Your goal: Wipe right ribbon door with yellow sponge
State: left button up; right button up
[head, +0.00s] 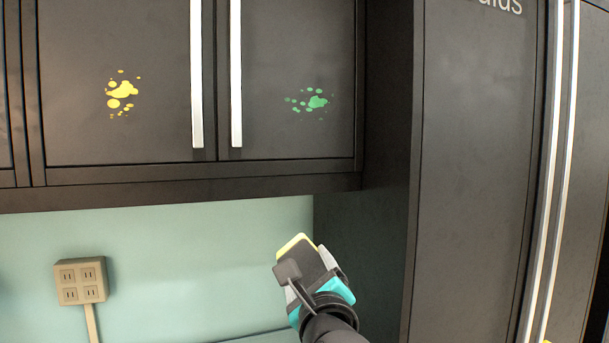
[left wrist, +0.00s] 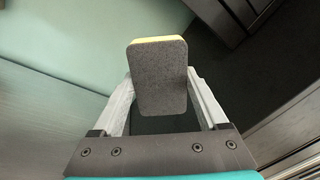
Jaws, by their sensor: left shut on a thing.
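The right cabinet door (head: 290,50) is dark, with a silver handle on its left edge. A green stain (head: 317,102) with small spots around it lies on its lower right part. My left gripper (head: 308,263) is below this door, in front of the teal wall, and apart from the door. It is shut on the yellow sponge (head: 291,242), whose yellow edge shows at the top. In the left wrist view the sponge (left wrist: 158,78) stands between the two fingers, its dark grey face toward the camera. My right gripper is in neither view.
The left cabinet door (head: 100,60) carries a yellow stain (head: 121,91). A beige outlet box (head: 80,281) is on the teal wall (head: 200,270). A tall dark cabinet (head: 475,180) with long silver handles stands at right. Space under the upper cabinets looks free around my gripper.

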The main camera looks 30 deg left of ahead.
pick_arm(q)
jog(key=r+p, duration=0.1)
jog(key=r, duration=0.3)
jog(key=w+a+r+n+g+y+p, duration=0.1)
jog(key=r+p, duration=0.1)
jog(key=r, duration=0.3)
jog(key=r+y+p, duration=0.1)
jog(key=r, duration=0.4)
jog(key=shift+w+a+n+g+p, duration=0.3)
jog(key=shift+n, duration=0.1)
jog(key=p, duration=0.5)
send_near(284, 96)
jog(key=shift+n+g+y, duration=0.3)
jog(key=shift+g, duration=0.1)
jog(key=shift+w+x, duration=0.2)
jog(key=shift+x, duration=2.05)
jog(key=shift+x, duration=0.8)
jog(key=shift+w+d, duration=0.1)
jog(key=shift+d, duration=0.05)
